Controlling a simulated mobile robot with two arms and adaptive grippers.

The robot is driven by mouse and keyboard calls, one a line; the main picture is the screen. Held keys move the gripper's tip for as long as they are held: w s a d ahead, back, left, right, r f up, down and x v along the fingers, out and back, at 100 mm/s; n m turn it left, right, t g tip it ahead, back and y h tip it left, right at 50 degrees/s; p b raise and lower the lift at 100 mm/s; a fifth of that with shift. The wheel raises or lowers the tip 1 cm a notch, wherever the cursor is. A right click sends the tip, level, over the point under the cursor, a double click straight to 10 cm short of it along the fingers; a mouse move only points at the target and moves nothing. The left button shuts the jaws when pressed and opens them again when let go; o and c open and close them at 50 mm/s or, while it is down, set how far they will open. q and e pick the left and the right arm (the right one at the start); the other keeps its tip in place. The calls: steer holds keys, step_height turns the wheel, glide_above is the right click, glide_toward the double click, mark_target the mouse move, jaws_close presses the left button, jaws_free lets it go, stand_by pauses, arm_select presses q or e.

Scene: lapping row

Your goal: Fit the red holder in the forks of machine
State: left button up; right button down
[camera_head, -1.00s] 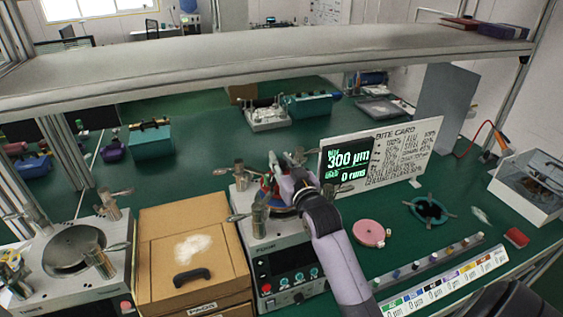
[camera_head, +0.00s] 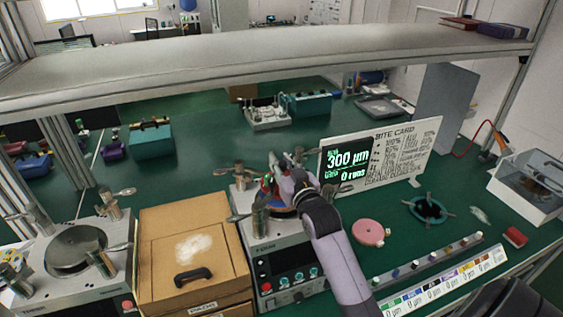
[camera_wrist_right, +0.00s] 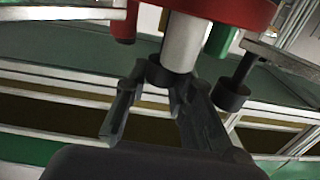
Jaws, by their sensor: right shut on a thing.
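The red holder (camera_head: 265,188) is above the round plate of the middle machine (camera_head: 282,262), between its metal forks (camera_head: 260,212). In the right wrist view the holder is a red disc (camera_wrist_right: 222,10) with a pale grey stem, a dark lower end, and a green and a red peg beneath. My right gripper (camera_head: 277,176) is shut on the holder; its fingers (camera_wrist_right: 155,88) are at the stem's dark lower end. A fork arm with a black roller (camera_wrist_right: 230,95) is close on the right. The gripper hides much of the holder in the head view, so I cannot tell whether it touches the forks.
A wooden box (camera_head: 190,250) stands left of the machine, and another machine (camera_head: 75,255) beyond it. A card with a display (camera_head: 380,158) stands behind on the right. A pink disc (camera_head: 369,232) and a dark green ring (camera_head: 430,209) lie right. A shelf (camera_head: 270,55) spans above.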

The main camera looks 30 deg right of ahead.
steer(key=shift+r, duration=0.15)
stand_by(0.7)
steer(key=shift+f+b, duration=0.5)
steer(key=shift+f, duration=0.65)
steer(key=c, duration=1.4)
jaws_free()
steer(key=shift+o, duration=0.5)
steer(key=shift+f, duration=0.1)
